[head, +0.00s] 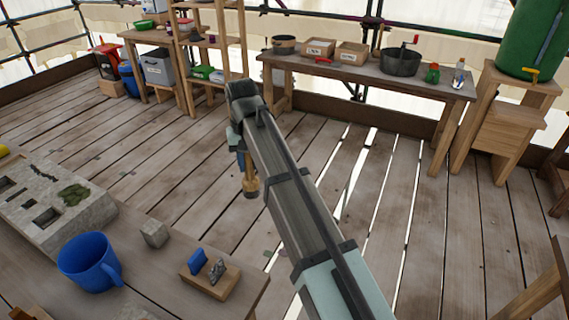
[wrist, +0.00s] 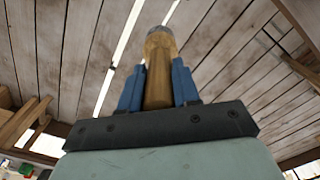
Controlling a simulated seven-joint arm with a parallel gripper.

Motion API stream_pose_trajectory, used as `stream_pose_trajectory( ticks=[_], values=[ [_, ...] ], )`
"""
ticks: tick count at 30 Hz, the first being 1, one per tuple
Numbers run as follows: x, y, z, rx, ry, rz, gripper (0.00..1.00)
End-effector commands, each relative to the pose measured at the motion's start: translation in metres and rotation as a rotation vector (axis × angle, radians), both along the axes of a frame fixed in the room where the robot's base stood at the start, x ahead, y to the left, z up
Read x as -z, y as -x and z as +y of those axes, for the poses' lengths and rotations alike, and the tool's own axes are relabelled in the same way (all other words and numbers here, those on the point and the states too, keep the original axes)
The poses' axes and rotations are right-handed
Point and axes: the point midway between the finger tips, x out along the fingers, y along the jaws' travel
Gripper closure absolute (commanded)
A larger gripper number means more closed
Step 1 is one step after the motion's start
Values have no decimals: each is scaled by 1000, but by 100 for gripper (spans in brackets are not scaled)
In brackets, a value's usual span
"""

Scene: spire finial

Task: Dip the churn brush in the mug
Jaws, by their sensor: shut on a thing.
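The blue mug (head: 84,262) stands upright on the wooden bench at the lower left, its handle toward the right; its inside is dark and I cannot see what it holds. My gripper (head: 241,160) is above and to the right of the mug in the head view, out over the plank floor. Its blue fingers (wrist: 158,88) are shut on the wooden handle of the churn brush (wrist: 159,60). The brush (head: 250,182) points downward in the head view, apart from the mug. Its far end looks greyish in the wrist view.
A stone block (head: 100,213) with recesses and moss lies behind the mug. A long table (head: 340,71) stands at the back. The floor between is clear.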

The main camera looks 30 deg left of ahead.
Motion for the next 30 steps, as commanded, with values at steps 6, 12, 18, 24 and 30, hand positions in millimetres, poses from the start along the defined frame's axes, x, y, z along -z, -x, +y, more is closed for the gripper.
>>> stream_pose_trajectory(
  ticks=[6,12,18,24,30],
  values=[
    [-18,54,60,-89,0,0,100],
    [-34,109,106,-166,-1,-1,100],
    [-50,168,148,-244,0,0,100],
    [-67,233,183,-320,-1,-1,100],
    [-83,300,212,-397,0,0,100]
  ],
)
